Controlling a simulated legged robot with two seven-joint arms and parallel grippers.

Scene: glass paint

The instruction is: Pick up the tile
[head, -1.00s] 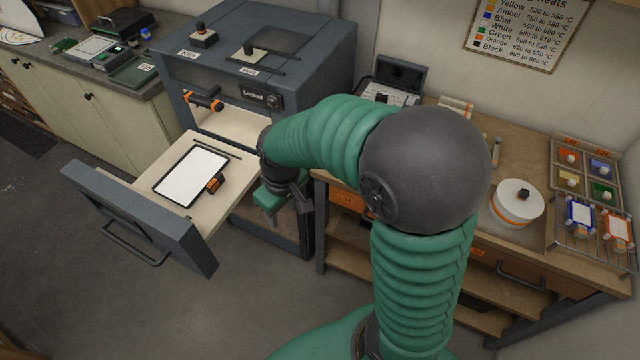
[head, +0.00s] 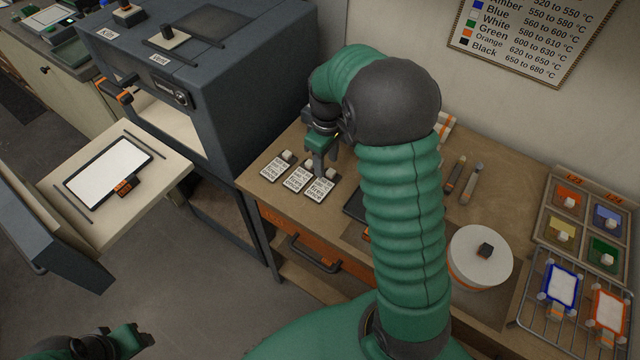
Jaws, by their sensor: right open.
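A white tile-like panel with a dark frame and an orange tab (head: 108,171) lies on the kiln's pulled-out shelf at left. Two smaller framed tiles, one blue-edged (head: 561,285) and one orange-edged (head: 609,311), lie on the wire rack at right. Three small lettered white plates with pale knobs (head: 296,178) lie in a row on the bench. My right gripper (head: 319,160) is open and points down over the rightmost plate; whether it touches the knob I cannot tell. My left gripper (head: 130,342) is at the bottom left edge, partly cut off, away from all tiles.
The kiln (head: 215,75) stands left of the bench, its door drawn out.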

